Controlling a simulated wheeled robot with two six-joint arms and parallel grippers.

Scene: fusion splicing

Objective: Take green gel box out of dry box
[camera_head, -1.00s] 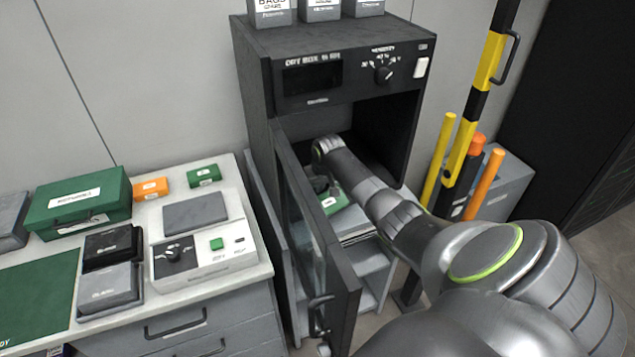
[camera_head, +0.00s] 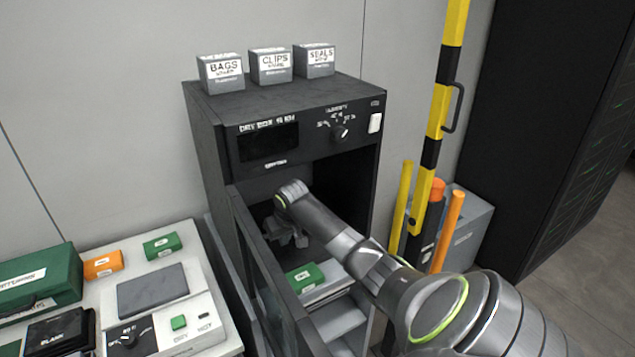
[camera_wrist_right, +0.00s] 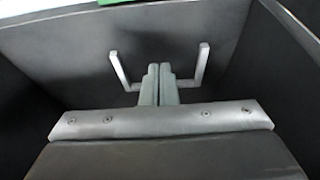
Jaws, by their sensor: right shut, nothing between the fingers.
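The green gel box (camera_head: 305,278), with a white label, sits on a light shelf or tray inside the open dry box (camera_head: 265,103). A green strip at the top edge of the right wrist view (camera_wrist_right: 118,2) may be part of it. My right arm reaches in through the dry box opening. My right gripper (camera_head: 290,238) is inside, above and a little left of the green gel box, apart from it. In the right wrist view its two fingers (camera_wrist_right: 159,75) are together with nothing between them. My left gripper is not in view.
The dark dry box door (camera_head: 268,290) stands open at the left of the opening. A bench at left holds another green box (camera_head: 162,245), an orange box (camera_head: 103,264) and a splicer-like unit (camera_head: 165,335). Yellow and orange poles (camera_head: 447,232) stand close at the right.

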